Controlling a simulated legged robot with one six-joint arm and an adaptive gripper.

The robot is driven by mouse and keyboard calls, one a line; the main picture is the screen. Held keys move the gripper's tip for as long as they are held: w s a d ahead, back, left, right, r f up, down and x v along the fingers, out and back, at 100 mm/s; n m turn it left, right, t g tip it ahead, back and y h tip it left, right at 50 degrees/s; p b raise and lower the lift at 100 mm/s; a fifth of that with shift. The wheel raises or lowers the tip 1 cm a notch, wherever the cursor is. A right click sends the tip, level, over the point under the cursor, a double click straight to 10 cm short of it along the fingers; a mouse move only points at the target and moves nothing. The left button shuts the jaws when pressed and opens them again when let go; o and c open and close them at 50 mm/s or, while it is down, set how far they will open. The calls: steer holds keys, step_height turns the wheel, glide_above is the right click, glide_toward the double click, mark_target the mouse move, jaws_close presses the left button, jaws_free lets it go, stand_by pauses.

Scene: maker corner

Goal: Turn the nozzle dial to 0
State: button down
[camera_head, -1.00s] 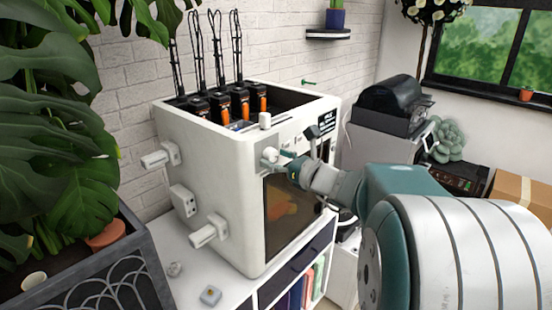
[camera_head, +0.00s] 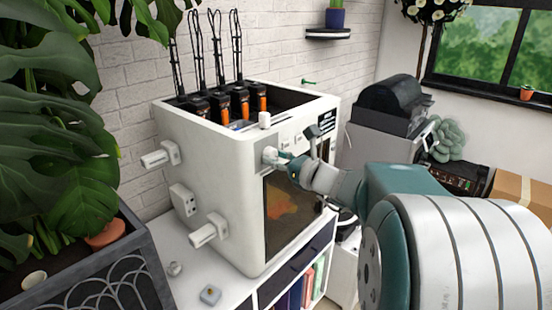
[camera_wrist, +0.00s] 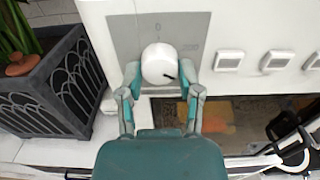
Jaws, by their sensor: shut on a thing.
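The nozzle dial is a round white knob (camera_wrist: 159,62) on a grey plate (camera_wrist: 125,35) on the white printer's front. Its dark pointer mark faces lower right in the wrist view. A faint 0 is printed above the knob, and another faint number stands to its right. My gripper (camera_wrist: 161,72) has one teal finger on each side of the knob and is shut on it. In the head view my gripper (camera_head: 279,158) is at the dial (camera_head: 269,154) near the printer's front left corner, partly covering it.
The white printer (camera_head: 215,190) stands on a white cabinet (camera_head: 190,270). Several square white buttons (camera_wrist: 229,60) sit right of the dial. A window with an orange print (camera_wrist: 220,118) is below. A planter (camera_head: 95,270) stands at left. White fittings (camera_head: 208,231) stick out of the printer's left side.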

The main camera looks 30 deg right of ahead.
steer(key=shift+n, duration=0.3)
steer(key=n, duration=1.1)
steer(key=shift+n, duration=0.3)
steer(key=n, duration=0.6)
steer(key=shift+d, duration=0.1)
steer(key=n, duration=0.5)
steer(key=shift+f+n, duration=0.1)
steer(key=shift+n, duration=0.3)
steer(key=shift+c, duration=1.3)
jaws_free()
steer(key=shift+w, duration=0.1)
